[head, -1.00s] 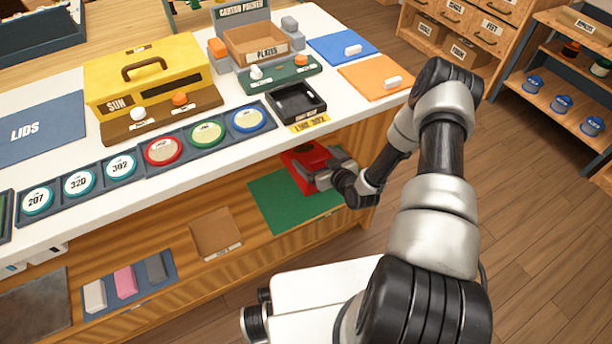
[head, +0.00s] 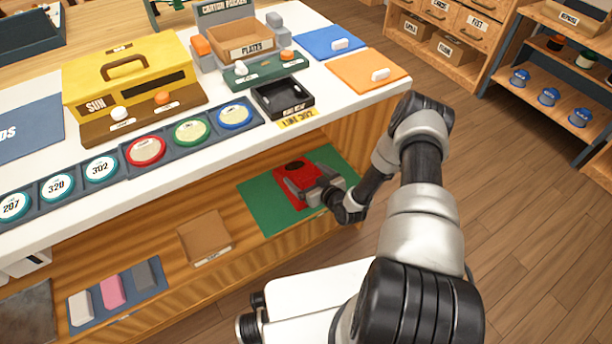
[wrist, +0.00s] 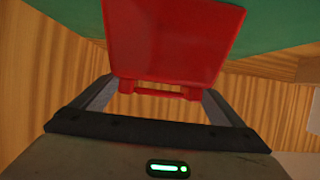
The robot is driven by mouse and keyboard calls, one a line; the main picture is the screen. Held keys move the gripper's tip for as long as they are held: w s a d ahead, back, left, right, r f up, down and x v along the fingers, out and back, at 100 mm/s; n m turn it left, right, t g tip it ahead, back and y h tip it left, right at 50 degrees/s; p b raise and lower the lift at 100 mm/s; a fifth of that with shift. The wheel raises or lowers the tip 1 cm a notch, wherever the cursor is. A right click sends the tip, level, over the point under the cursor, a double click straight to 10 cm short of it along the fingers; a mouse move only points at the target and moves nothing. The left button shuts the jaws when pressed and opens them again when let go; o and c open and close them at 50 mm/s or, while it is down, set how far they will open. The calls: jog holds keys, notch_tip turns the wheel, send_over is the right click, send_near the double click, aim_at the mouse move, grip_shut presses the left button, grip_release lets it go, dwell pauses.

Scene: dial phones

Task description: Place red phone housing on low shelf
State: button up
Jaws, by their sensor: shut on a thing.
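The red phone housing (head: 297,178) is in the low shelf space under the white counter, over the green mat (head: 258,205). My gripper (head: 318,186) is shut on its near edge. In the wrist view the red housing (wrist: 170,40) fills the upper middle between my fingers, with the green mat (wrist: 275,25) beyond it. Whether the housing touches the mat or hangs just above it I cannot tell. Part of the housing is hidden by my gripper in the head view. The low shelf (head: 190,275) is wooden and open at the front.
The white counter (head: 330,110) overhangs the shelf. A brown tray (head: 205,238) lies left of the mat, and a blue mat (head: 140,300) with grey, pink and dark blocks is further left. An empty black tray (head: 283,98) stands on the counter above.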

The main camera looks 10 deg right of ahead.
jog(key=o, duration=1.6)
jog(key=shift+c, duration=0.2)
jog(key=shift+s+r, duration=0.2)
jog(key=shift+s, duration=0.05)
jog(key=p+v, duration=0.3)
jog(key=v, duration=0.8)
jog(key=shift+s, duration=0.25)
jog(key=shift+d, duration=0.1)
